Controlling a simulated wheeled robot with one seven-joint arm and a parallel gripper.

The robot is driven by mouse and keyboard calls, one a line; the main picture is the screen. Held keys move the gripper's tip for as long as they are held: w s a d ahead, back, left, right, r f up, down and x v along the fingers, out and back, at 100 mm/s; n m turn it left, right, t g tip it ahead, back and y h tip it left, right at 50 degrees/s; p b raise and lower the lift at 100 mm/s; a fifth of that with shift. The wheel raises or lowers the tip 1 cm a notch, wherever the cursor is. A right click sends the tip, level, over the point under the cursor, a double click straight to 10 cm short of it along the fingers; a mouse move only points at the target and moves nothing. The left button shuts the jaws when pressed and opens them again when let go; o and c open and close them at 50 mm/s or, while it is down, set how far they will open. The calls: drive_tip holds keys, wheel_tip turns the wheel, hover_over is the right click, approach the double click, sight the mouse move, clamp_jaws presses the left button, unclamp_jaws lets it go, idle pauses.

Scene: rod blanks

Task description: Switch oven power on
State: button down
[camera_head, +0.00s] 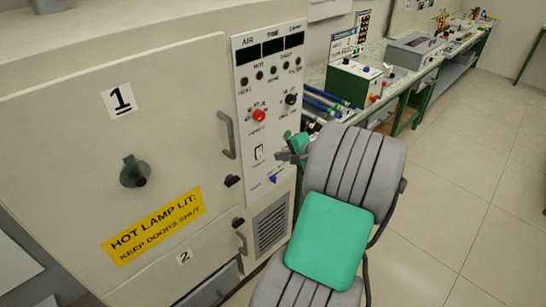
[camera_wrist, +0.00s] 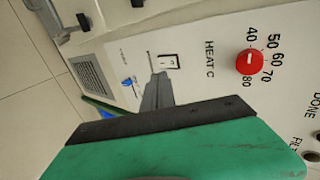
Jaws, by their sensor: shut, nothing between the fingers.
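The oven (camera_head: 160,95) is a large beige cabinet at the left in the head view. Its white control panel (camera_head: 243,90) carries displays, lamps, knobs and a white rocker switch (camera_head: 259,153). The rocker, in a dark frame, also shows in the wrist view (camera_wrist: 168,62). My gripper (camera_head: 281,156) is shut and empty, just right of the rocker in the head view. In the wrist view its grey fingertips (camera_wrist: 157,80) point at the panel just below the rocker. I cannot tell whether they touch it. The rocker's on or off position is too small to read.
A red knob (camera_head: 258,115) marked for heat and a black knob (camera_head: 290,99) sit above the rocker. A blue lever (camera_head: 272,180) sits below it. A door handle (camera_head: 227,135) sticks out at left. A green-legged bench (camera_head: 398,100) stands behind; floor at right is clear.

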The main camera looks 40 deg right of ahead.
drive_tip(key=v, duration=0.4)
drive_tip(key=shift+s+d+r, duration=0.1)
drive_tip(key=shift+s+d, duration=0.15)
drive_tip(key=shift+s, duration=0.15)
drive_tip(key=w+a+n+g, duration=0.2)
drive_tip(key=a+n, duration=0.3)
drive_tip(key=a, duration=0.6)
drive_tip(key=w+a+n+g, duration=0.2)
drive_tip(key=a+n+g, duration=0.15)
drive_tip(key=a, duration=0.75)
drive_tip(key=s+a+n+g, duration=0.1)
drive_tip(key=s+a+n, duration=0.8)
drive_tip(key=a, duration=0.4)
drive_tip(key=shift+s+a+g+h, duration=0.3)
drive_tip(key=shift+s+a+g, duration=0.05)
drive_tip(key=shift+s, duration=0.5)
